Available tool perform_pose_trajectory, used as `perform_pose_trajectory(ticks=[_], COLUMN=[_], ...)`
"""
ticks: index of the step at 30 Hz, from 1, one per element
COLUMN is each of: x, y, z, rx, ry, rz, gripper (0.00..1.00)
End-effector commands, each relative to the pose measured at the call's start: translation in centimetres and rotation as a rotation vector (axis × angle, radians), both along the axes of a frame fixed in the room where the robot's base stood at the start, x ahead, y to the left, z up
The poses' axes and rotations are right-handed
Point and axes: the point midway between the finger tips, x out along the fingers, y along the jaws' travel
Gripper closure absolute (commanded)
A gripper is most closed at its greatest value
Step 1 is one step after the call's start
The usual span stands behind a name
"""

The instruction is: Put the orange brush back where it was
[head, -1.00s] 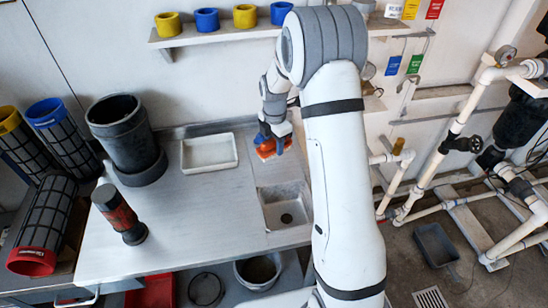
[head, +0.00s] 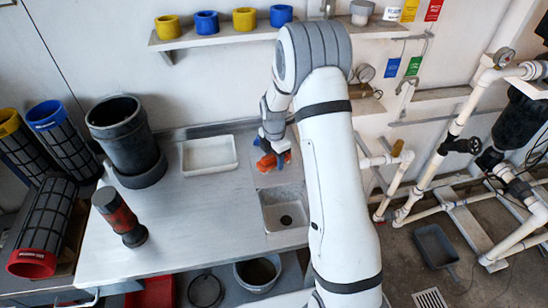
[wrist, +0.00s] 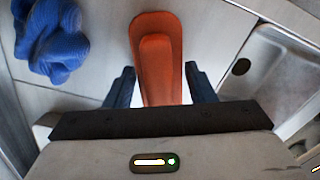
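The orange brush (head: 273,161) is between the fingers of my gripper (head: 266,145), over the strip of counter just behind the sink. In the wrist view the brush (wrist: 158,58) points up and away from my gripper (wrist: 160,76). The near end of the brush is hidden by the gripper body. I cannot tell whether its underside touches the counter. A crumpled blue cloth or glove (wrist: 52,38) lies to the left in the wrist view.
The sink (head: 284,207) is just in front of the brush. A white tray (head: 209,155) lies to the left. A black container (head: 125,135) and a red-black cylinder (head: 119,217) stand further left. A shelf with coloured rings (head: 208,24) runs along the wall. The counter's middle is clear.

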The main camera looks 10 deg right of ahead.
Motion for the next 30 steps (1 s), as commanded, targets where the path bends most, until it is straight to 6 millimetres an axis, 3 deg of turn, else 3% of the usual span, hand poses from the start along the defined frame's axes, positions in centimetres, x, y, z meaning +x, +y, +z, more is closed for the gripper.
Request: perform_pose_trajectory(ticks=[3, 14, 30], x=[0.0, 0.1, 0.0], y=[0.0, 0.1, 0.2], z=[0.0, 0.9, 11.0], rx=[0.0, 0.0, 0.0], ry=[0.0, -0.002, -0.003], rz=[0.0, 0.001, 0.002], gripper=[0.41, 0.41, 0.41])
